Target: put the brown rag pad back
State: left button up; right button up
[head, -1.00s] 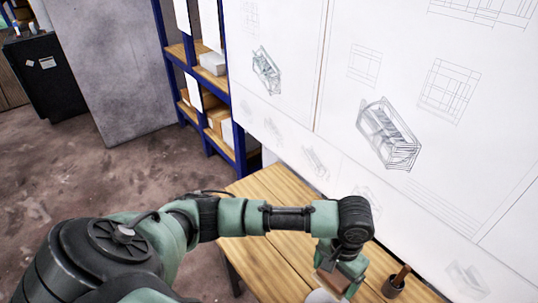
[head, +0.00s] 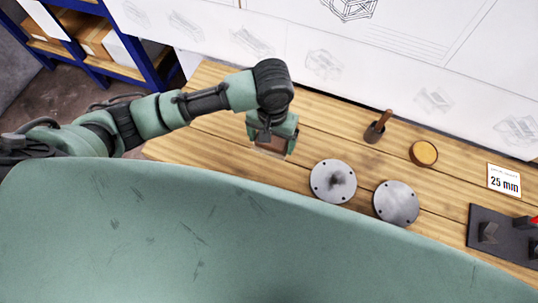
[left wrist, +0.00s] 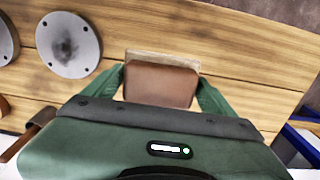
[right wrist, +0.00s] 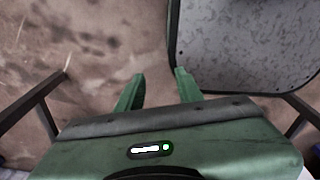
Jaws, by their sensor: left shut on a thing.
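The brown rag pad (head: 270,148) is between the fingers of my left gripper (head: 272,140), over the left part of the wooden bench. In the left wrist view the pad (left wrist: 160,86) shows a brown face and a paler tan edge, with a green finger on each side. My left gripper is shut on it. Whether the pad touches the bench is hard to tell. My right gripper (right wrist: 158,88) shows only in the right wrist view, fingers apart and empty, with floor beyond.
On the bench (head: 215,140), a stained metal disc (head: 333,182) and a cleaner disc (head: 396,203) lie right of the pad. A "25 mm" card (head: 504,181) and dark fixture (head: 490,235) stand right.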

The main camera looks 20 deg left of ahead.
aim_at(271, 164)
pick_arm(q)
notch_tip(271, 164, down, 13)
jog(key=shift+a+f, duration=0.1)
dwell(0.3)
jog(key=shift+f, duration=0.1)
jog(key=o, duration=1.1)
jog(key=shift+o, duration=0.2)
notch_tip(271, 164, up, 12)
jog(key=shift+r, duration=0.2)
